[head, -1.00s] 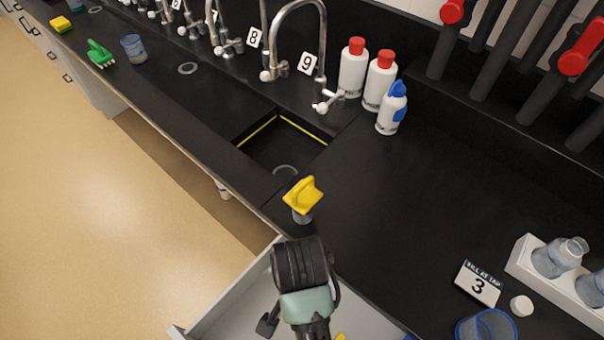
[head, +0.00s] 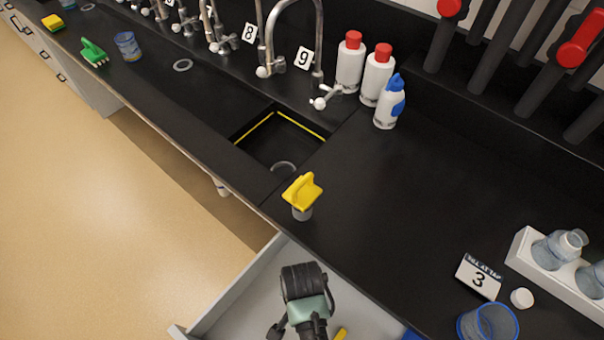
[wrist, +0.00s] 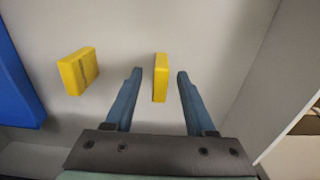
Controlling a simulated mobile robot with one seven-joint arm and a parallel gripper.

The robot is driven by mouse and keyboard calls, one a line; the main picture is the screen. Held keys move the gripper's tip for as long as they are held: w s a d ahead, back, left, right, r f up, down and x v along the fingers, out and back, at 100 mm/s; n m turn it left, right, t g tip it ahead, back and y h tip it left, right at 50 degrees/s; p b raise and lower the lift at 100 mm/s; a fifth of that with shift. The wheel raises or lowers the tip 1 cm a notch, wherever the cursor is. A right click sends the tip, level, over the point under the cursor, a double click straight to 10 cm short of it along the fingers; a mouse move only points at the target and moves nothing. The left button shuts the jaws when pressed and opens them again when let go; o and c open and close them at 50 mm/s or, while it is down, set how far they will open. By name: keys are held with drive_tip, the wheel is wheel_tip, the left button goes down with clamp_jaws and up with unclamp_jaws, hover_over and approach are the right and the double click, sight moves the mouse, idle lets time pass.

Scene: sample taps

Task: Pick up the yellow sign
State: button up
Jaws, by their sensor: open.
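In the wrist view a thin yellow piece (wrist: 160,77), seen narrow side on, stands out against the pale drawer floor; it looks like the yellow sign, but no lettering shows. My gripper (wrist: 159,72) is open, its two blue fingers on either side of this piece with a gap at each side. A thicker yellow block (wrist: 78,70) lies to the left, outside the fingers. In the head view my gripper (head: 304,290) is over the open drawer, its fingertips hidden. A small yellow bit (head: 341,334) shows at the bottom edge; I cannot tell which piece it is.
The open drawer (head: 240,296) has pale walls; a blue object (wrist: 18,85) lies at its left in the wrist view.

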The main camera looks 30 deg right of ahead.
drive_tip(key=shift+f, duration=0.9)
drive_tip(key=shift+c, duration=0.2)
clamp_jaws()
drive_tip(key=shift+r, duration=0.15)
